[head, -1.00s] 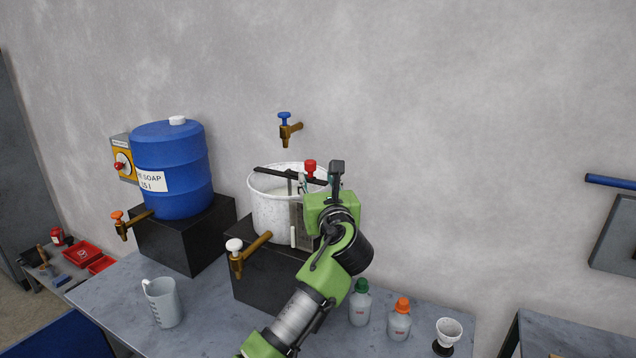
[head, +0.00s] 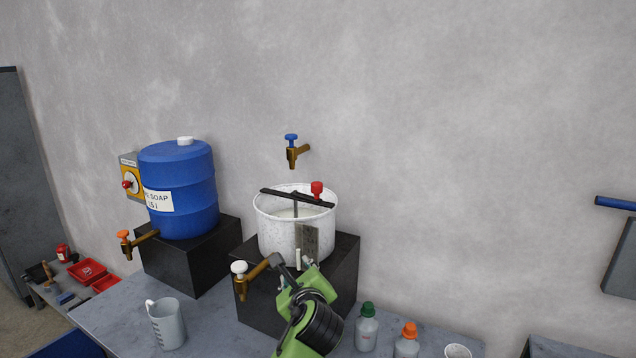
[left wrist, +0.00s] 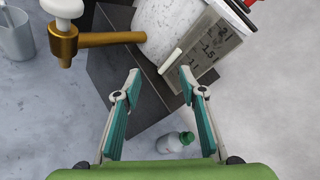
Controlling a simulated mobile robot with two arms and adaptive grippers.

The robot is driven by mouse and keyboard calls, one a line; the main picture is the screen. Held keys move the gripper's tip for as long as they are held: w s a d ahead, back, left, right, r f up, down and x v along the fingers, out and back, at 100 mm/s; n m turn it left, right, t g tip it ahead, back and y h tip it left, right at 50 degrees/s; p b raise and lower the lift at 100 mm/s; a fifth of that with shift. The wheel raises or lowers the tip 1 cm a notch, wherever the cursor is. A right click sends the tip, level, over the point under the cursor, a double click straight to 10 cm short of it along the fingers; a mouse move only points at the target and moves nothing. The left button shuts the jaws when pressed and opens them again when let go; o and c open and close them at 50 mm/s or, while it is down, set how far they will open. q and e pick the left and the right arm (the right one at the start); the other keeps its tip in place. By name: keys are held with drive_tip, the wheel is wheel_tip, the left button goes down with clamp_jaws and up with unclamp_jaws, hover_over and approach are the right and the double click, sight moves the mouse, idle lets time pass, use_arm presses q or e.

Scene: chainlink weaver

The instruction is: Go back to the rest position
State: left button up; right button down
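My left gripper (head: 306,268) is low in front of the white speckled pot (head: 272,232), over the front of its black stand (head: 345,262). In the left wrist view, my left gripper (left wrist: 160,76) has its two teal-padded fingers spread apart with nothing between them. The pot's lower side (left wrist: 160,28) and its grey gauge plate (left wrist: 212,45) show just beyond the fingertips. In the head view my arm hides part of the stand and table. My right gripper is in neither view.
A brass tap with white knob (head: 239,267) juts out left of my gripper. A blue soap barrel (head: 178,195) and measuring jug (head: 167,325) are farther left. A green-capped bottle (head: 367,332) and orange-capped bottle (head: 407,345) stand close right of my arm.

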use_arm(q)
drive_tip(key=s+a+f+n+g, duration=0.2)
drive_tip(key=s+a+f+n, duration=0.15)
drive_tip(key=s+f, duration=0.25)
drive_tip(key=s+a+f+n+g+h, duration=0.1)
drive_tip(key=s+a+f+n+g, duration=0.2)
drive_tip(key=s+f, duration=0.35)
drive_tip(key=s+a+f+n+g, duration=0.1)
drive_tip(key=s+a+f+n, duration=0.2)
drive_tip(key=s+f+n, duration=0.25)
drive_tip(key=s+a+f+n+g+h, duration=0.15)
drive_tip(key=s+n, duration=0.25)
drive_tip(key=s, duration=0.5)
drive_tip(key=s+a+f+n+g, duration=0.2)
drive_tip(key=s+a+f+n, duration=0.15)
drive_tip(key=s, duration=0.55)
drive_tip(key=s+a+f+n+g+h, duration=0.1)
drive_tip(key=s+n, duration=0.4)
drive_tip(key=s, duration=0.4)
wheel_tip(320, 180, down, 30)
drive_tip(key=s+g+b, duration=0.2)
drive_tip(key=b, duration=0.3)
drive_tip(key=s+a+f+b, duration=0.3)
drive_tip(key=s+f, duration=1.4)
drive_tip(key=f, duration=0.4)
drive_tip(key=shift+g+y, duration=0.35)
